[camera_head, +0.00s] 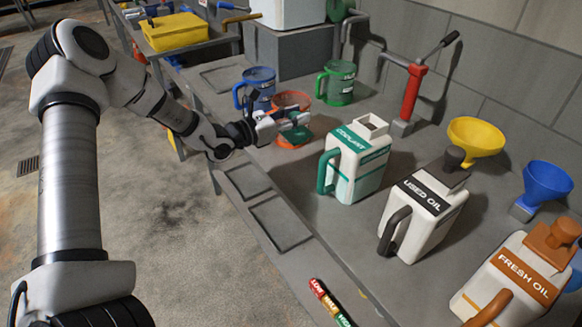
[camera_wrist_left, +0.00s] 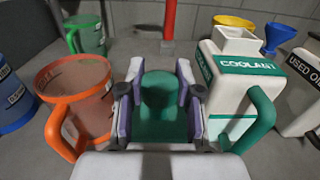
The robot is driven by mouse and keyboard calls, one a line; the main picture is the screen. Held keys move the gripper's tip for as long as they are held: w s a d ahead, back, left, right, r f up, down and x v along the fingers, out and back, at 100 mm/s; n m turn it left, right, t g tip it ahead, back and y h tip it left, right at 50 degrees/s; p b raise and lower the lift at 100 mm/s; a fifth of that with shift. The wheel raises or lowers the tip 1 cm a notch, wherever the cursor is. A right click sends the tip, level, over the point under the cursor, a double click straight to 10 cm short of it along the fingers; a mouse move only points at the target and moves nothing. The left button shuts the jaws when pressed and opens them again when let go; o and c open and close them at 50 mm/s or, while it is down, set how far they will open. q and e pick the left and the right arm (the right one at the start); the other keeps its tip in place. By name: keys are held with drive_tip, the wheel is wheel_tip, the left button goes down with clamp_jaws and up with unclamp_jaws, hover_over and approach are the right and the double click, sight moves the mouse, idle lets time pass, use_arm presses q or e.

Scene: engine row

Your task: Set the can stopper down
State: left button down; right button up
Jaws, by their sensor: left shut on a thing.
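The green can stopper (camera_head: 297,136) is gripped by my left gripper (camera_head: 287,121), in front of the orange jug and left of the coolant can. In the left wrist view the stopper (camera_wrist_left: 158,105) sits between the two fingers of my left gripper (camera_wrist_left: 158,98). Whether its underside touches the bench is hidden. The white coolant can (camera_head: 355,160) with a green handle stands upright to the right, its square top opening uncovered; it also shows in the left wrist view (camera_wrist_left: 215,75). My right gripper is in neither view.
The orange jug (camera_wrist_left: 85,100) stands close left of my gripper. Blue (camera_head: 260,84) and green (camera_head: 338,84) jugs stand behind. The used oil can (camera_head: 425,215), fresh oil can (camera_head: 510,285) and yellow funnel (camera_head: 476,135) are to the right. The bench (camera_head: 300,205) is clear in front of the coolant can.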

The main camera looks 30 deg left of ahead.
use_arm(q)
drive_tip(key=shift+s+d+f, duration=0.3)
drive_tip(key=shift+d+f, duration=0.05)
drive_tip(key=shift+f, duration=0.2)
drive_tip(key=shift+s+d+f, duration=0.3)
drive_tip(key=shift+d+f, duration=0.05)
drive_tip(key=shift+f, duration=0.15)
drive_tip(key=f, duration=0.8)
drive_tip(key=shift+w+a+p, duration=0.25)
drive_tip(key=shift+a+p, duration=0.05)
drive_tip(key=shift+d+f, duration=0.15)
drive_tip(key=shift+f, duration=0.2)
drive_tip(key=c, duration=1.2)
unclamp_jaws()
drive_tip(key=o, duration=0.4)
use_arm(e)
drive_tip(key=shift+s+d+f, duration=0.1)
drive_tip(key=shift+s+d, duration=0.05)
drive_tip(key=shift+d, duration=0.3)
